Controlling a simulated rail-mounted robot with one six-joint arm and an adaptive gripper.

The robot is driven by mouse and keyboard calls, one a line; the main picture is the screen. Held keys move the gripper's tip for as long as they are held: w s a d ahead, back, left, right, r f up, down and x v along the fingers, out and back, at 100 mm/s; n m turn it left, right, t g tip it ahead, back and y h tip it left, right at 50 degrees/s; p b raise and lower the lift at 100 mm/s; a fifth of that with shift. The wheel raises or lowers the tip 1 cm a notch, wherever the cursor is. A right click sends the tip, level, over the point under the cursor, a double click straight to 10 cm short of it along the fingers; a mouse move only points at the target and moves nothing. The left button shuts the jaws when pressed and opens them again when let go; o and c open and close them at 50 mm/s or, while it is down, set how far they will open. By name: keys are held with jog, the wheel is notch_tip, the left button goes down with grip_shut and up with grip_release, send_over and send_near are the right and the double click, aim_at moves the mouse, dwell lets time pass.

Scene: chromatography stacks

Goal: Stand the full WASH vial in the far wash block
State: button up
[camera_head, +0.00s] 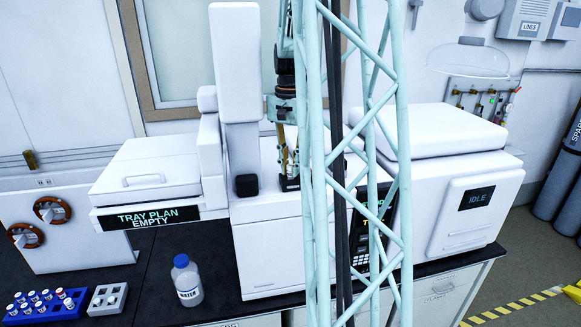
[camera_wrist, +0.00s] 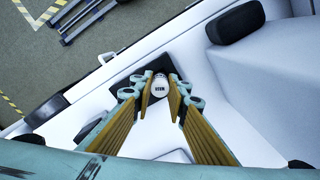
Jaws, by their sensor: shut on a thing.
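My gripper (camera_wrist: 160,92) is shut on a small vial (camera_wrist: 160,84) in the wrist view. The vial has a pale round cap with dark lettering that reads upside down, like WASH. It sits between the fingertips, over or in a dark square block (camera_wrist: 124,84) on the white instrument top; I cannot tell whether it is seated. In the head view my gripper (camera_head: 289,168) points down at the white instrument's top, partly behind my lattice column. Which wash block is the far one is unclear.
A blue rack (camera_head: 45,308) of several vials and a grey block (camera_head: 107,299) stand on the dark bench at lower left, near a blue-capped WATER bottle (camera_head: 187,280). A tray unit (camera_head: 150,215) reads TRAY PLAN EMPTY. The right instrument (camera_head: 478,200) reads IDLE.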

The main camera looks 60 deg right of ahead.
jog(key=shift+f, duration=0.45)
jog(key=o, duration=0.8)
jog(key=shift+o, duration=1.1)
jog(key=shift+o, duration=1.2)
jog(key=shift+r, duration=0.15)
jog(key=shift+r+p, duration=1.8)
jog(key=shift+r, duration=1.6)
